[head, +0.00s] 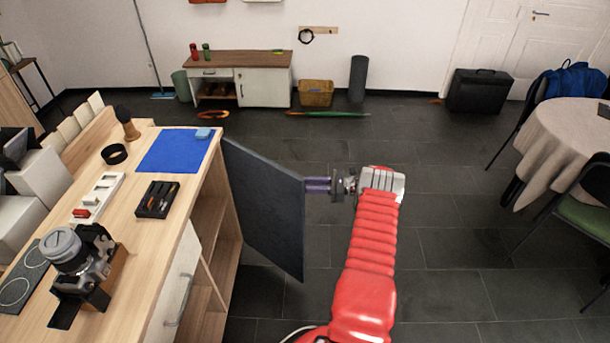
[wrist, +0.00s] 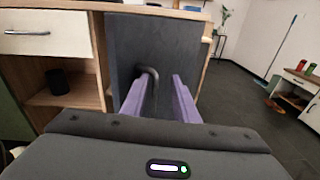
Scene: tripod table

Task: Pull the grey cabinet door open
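The dark grey cabinet door (head: 262,205) stands swung out from the wooden cabinet (head: 213,205) on the left in the head view. It also fills the upper middle of the wrist view (wrist: 183,45). Its curved dark handle (wrist: 152,76) shows between my purple fingers, closer to the left one. My gripper (head: 312,186) is at the outer face of the door in the head view. In the wrist view my gripper (wrist: 161,80) has its fingers apart with a gap beside the handle. Whether a finger touches the handle is not clear.
The countertop holds a camera (head: 85,265), a blue mat (head: 172,152) and a black tray (head: 157,199). A black cup (wrist: 58,82) stands in the open shelf beside the door. A round table (head: 565,140) is at right. The dark tiled floor between is clear.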

